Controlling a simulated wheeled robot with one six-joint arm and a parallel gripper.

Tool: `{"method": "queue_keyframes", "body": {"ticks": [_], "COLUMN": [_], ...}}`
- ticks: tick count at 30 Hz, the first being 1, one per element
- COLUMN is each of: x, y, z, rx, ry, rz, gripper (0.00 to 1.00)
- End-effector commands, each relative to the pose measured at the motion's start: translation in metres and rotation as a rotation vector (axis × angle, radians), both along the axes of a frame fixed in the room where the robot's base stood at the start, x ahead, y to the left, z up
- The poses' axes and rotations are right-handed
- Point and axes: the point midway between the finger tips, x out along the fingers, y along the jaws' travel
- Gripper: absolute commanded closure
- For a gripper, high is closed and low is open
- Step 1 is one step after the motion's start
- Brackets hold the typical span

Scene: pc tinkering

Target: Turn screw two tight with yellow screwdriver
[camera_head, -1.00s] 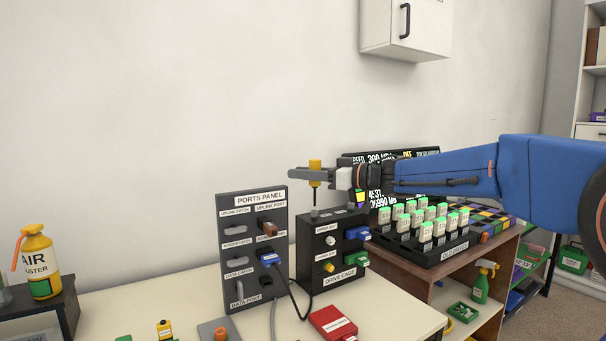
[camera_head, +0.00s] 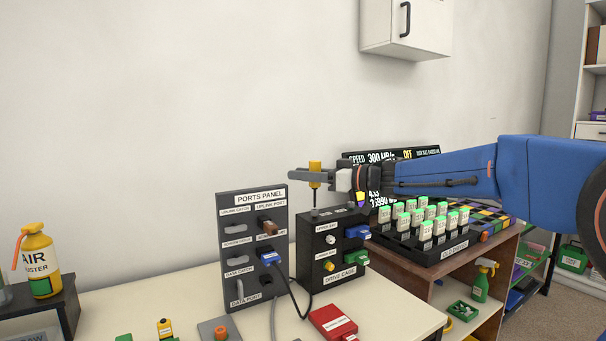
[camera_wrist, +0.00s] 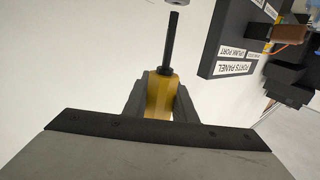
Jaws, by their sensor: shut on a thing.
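My gripper (camera_head: 315,175) is shut on the yellow screwdriver (camera_head: 315,166) above the drive cage. The screwdriver is upright, its dark shaft pointing down at the top of the black drive cage (camera_head: 313,259). In the wrist view the yellow handle (camera_wrist: 160,97) sits between my two fingers. The shaft reaches toward a grey round part (camera_wrist: 177,2) at the picture's top edge; whether the tip touches it I cannot tell. Small screw-like parts show on the cage's top, but their labels are too small to read.
The ports panel (camera_head: 228,243) stands left of the cage with cables plugged in. A rack of green-topped pieces (camera_head: 451,254) stands to the right, before a dark display (camera_head: 425,152). A red box (camera_head: 333,321) lies in front. An air duster (camera_head: 39,262) stands far left.

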Motion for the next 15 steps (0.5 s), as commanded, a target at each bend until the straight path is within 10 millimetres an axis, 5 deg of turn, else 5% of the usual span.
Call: {"method": "queue_keyframes", "body": {"ticks": [15], "x": [0.0000], "y": [0.0000], "z": [-0.0092], "rx": [0.000], "ry": [0.001], "rz": [0.000], "gripper": [1.00]}}
